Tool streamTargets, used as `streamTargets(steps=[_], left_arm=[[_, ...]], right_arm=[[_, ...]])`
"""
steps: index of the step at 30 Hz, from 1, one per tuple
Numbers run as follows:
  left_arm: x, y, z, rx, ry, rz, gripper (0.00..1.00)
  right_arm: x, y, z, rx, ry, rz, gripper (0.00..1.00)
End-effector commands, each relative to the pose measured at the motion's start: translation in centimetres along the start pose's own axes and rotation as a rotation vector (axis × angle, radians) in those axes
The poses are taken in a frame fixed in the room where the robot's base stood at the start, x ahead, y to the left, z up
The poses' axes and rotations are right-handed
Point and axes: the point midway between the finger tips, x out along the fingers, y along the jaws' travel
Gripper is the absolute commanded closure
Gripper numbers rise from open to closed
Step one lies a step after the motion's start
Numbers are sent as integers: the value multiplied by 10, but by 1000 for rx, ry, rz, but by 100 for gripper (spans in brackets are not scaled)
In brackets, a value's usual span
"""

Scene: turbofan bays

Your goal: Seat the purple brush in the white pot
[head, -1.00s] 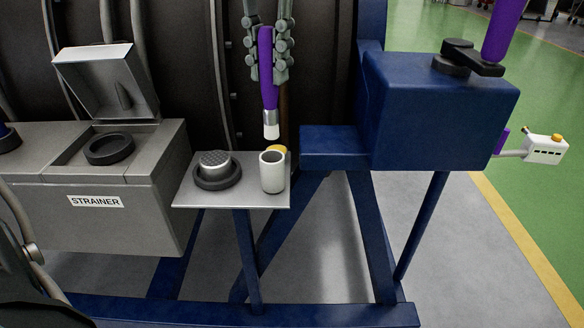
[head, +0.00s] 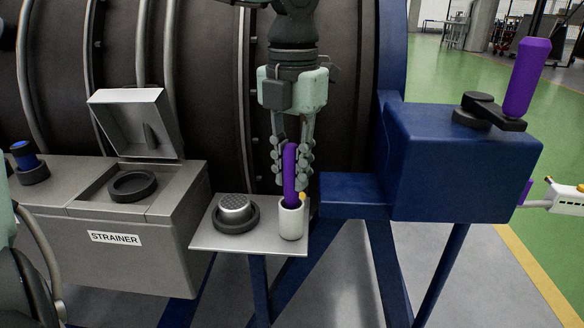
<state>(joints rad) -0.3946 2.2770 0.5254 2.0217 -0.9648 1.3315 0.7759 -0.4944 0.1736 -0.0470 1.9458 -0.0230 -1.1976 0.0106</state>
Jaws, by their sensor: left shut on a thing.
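The purple brush (head: 290,172) stands about upright with its lower end inside the white pot (head: 291,222). Its bristles and metal collar are hidden in the pot. The white pot stands upright on the right part of a small grey shelf (head: 224,243). My left gripper (head: 291,176) comes down from above, its fingers on both sides of the purple handle, shut on it. The fingertips are just above the pot's rim.
A round knurled part in a dark ring (head: 236,215) sits left of the pot on the shelf. A grey strainer box (head: 168,240) with its lid open stands further left. A blue block (head: 455,165) with a purple-handled crank (head: 525,80) stands right. A yellow item shows behind the pot.

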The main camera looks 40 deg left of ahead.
Motion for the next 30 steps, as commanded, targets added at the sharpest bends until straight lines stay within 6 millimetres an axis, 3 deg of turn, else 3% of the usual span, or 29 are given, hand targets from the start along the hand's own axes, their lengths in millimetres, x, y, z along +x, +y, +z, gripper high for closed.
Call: streamTargets(steps=[5,6,11,23,24,30], left_arm=[[3,0,0,-1,0,0,100],[2,0,0,-1,0,0,79],[2,0,0,0,0,0,61],[-3,0,0,0,0,0,61],[-8,0,1,-1,-3,1,61],[-50,0,2,-2,-6,1,61]], right_arm=[[-7,2,-7,3,15,6,100],[-11,3,-10,3,21,7,100],[-13,4,-11,4,24,8,100],[-6,2,-2,-2,5,2,100],[1,0,1,-4,-1,0,100],[-1,0,-2,-3,5,0,100]])
